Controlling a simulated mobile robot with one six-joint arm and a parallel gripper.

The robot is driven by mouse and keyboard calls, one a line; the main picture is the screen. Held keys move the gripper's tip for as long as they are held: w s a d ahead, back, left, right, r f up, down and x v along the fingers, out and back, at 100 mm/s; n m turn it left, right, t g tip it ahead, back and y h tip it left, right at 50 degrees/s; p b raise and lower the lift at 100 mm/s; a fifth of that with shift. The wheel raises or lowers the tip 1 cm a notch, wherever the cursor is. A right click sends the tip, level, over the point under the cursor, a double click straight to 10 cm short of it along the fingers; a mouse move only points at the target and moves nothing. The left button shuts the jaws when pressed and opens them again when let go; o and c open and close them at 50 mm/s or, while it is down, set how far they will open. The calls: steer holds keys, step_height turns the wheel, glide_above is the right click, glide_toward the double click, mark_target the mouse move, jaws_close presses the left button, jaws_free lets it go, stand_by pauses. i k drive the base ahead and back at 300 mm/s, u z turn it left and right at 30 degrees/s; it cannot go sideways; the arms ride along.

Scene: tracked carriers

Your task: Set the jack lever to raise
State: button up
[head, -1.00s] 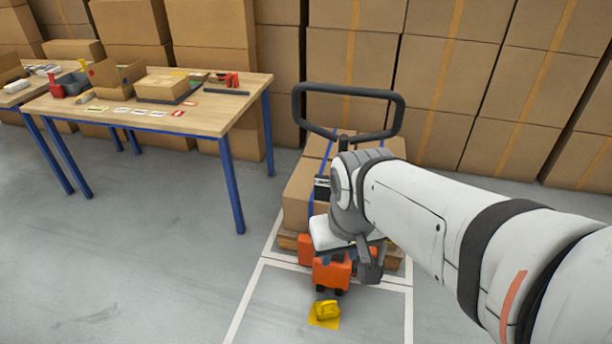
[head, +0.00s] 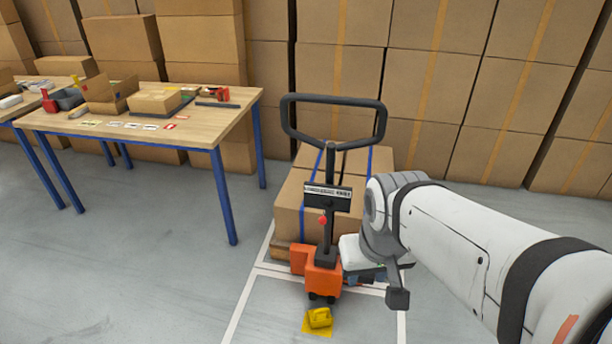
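The pallet jack (head: 322,275) has an orange body and a dark upright tiller with a black loop handle (head: 333,98) on top. A dark plate with a pale label strip (head: 327,197) is fixed across the tiller. A small red knob (head: 322,219), perhaps the jack lever's end, shows just below the plate; its setting cannot be told. My gripper (head: 398,298) is at the end of the white arm, to the right of the tiller and lower than the plate, apart from the knob. Its fingers are too small and partly hidden to show whether they are open.
Strapped cartons (head: 372,160) sit on a wooden pallet behind the tiller. A yellow chock-like block (head: 319,317) lies on the floor in front. A blue-legged workbench (head: 190,133) stands left, and stacked boxes (head: 430,80) line the back. Floor between bench and jack is clear.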

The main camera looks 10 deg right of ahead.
mark_target(323, 220)
steer(key=u, duration=0.05)
steer(key=i, duration=0.5)
steer(key=z, duration=1.8)
steer(key=k, duration=1.65)
steer(key=u, duration=0.5)
steer(key=i, duration=1)
steer(key=u, duration=0.05)
